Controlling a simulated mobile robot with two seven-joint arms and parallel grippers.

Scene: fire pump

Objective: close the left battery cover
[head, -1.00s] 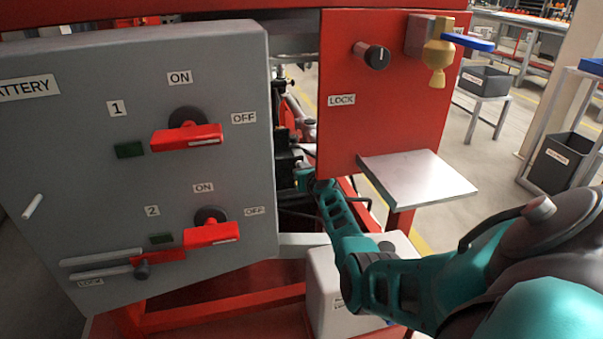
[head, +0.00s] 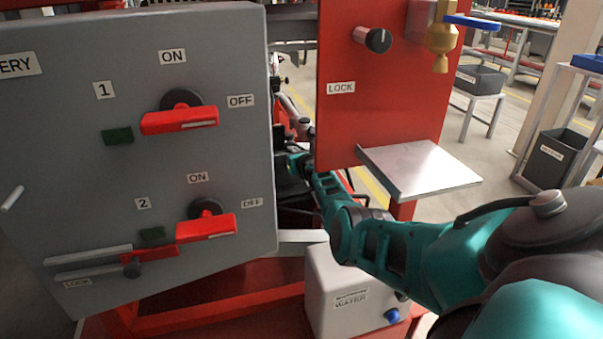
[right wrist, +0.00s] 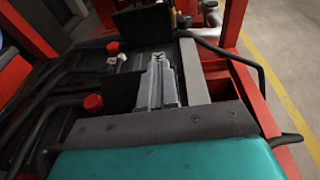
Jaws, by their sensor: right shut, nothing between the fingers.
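My right arm reaches through the gap between the grey battery panel (head: 60,190) and the red lock panel (head: 345,125). In the head view its gripper end (head: 296,160) is small and partly lost among dark parts. In the right wrist view the right gripper (right wrist: 159,60) is shut and empty, over the dark battery area. A black flap, seemingly a battery cover (right wrist: 143,23), stands raised just beyond the fingertips. Another dark plate (right wrist: 122,92) is left of the fingers. I cannot tell which is the left cover or whether the fingers touch either. My left gripper is out of view.
Red caps (right wrist: 93,102) and black cables lie left of the gripper in the wrist view. A red frame beam (right wrist: 245,90) and a cable run along its right. A metal shelf (head: 420,172) and a white water box (head: 345,295) are close to my right arm.

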